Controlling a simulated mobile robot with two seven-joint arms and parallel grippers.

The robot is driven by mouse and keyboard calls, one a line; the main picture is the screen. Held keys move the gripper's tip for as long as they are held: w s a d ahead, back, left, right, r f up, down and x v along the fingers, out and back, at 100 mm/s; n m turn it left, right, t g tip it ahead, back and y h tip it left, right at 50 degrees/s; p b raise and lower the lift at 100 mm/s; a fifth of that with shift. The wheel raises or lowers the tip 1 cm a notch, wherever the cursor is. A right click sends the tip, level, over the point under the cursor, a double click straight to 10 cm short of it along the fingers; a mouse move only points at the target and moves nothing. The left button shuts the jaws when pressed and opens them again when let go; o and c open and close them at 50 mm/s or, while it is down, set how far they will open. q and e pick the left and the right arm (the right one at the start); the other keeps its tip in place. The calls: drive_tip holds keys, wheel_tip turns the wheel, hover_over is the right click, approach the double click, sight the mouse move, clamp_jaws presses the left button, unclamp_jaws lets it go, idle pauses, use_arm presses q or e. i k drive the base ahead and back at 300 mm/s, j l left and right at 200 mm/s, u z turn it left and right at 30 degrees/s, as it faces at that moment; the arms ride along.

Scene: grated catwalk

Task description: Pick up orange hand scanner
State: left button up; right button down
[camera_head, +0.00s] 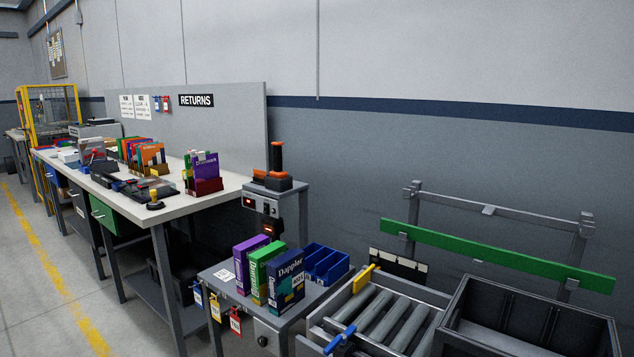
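An orange and black device (276,158), which looks like the hand scanner, stands upright on top of a small grey stand (299,190) at the right end of the returns bench. A black and orange base (267,181) lies under and around it. I cannot tell where the scanner ends and its base begins. Neither of my grippers shows in the head view.
A long bench (207,204) with folders and tools runs along the wall. A lower table (222,285) holds several upright boxes and blue bins (325,262). A roller conveyor (378,318) and black crate (463,341) fill the lower right. Floor is clear at left.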

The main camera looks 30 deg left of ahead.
sight(279, 172)
drive_tip(key=j+z, duration=0.2)
drive_tip(key=j, duration=0.5)
drive_tip(key=j+z, duration=0.15)
drive_tip(key=j, duration=0.55)
drive_tip(key=j+z, duration=0.2)
drive_tip(key=j, duration=0.5)
drive_tip(key=k+j+z, duration=0.2)
drive_tip(key=j, duration=0.5)
drive_tip(key=i, duration=0.05)
